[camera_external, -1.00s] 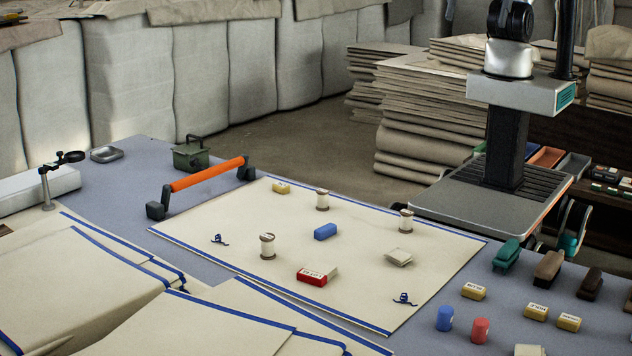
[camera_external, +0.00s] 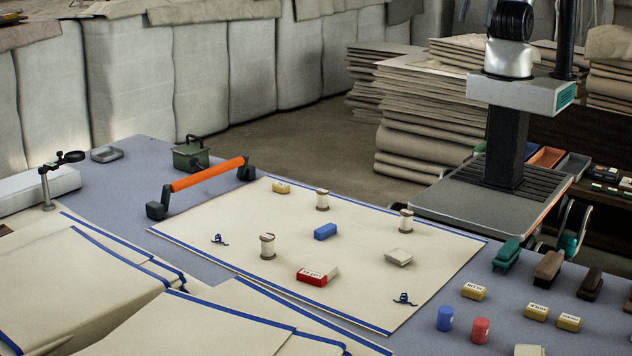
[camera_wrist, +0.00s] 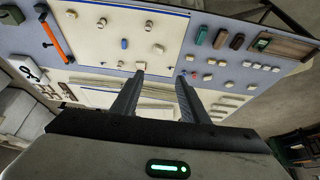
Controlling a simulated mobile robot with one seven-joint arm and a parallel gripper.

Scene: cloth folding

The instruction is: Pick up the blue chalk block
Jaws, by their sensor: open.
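The blue chalk block (camera_external: 325,231) lies flat near the middle of the cream cloth (camera_external: 200,245) in the external view. It shows as a small blue shape (camera_wrist: 124,44) in the wrist view, left of and beyond my fingertips. My gripper (camera_wrist: 161,76) is open and empty, high above the table and apart from the block. It is outside the external view, where only part of my arm shows at the upper right.
Thread spools (camera_external: 322,200), a red-and-white block (camera_external: 318,275), a pale block (camera_external: 398,257) and a yellow block (camera_external: 281,187) stand around the chalk. An orange-handled bar (camera_external: 207,174) is at the cloth's left. A blue cylinder (camera_external: 445,318) and several blocks crowd the right. Cloth beside the chalk is clear.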

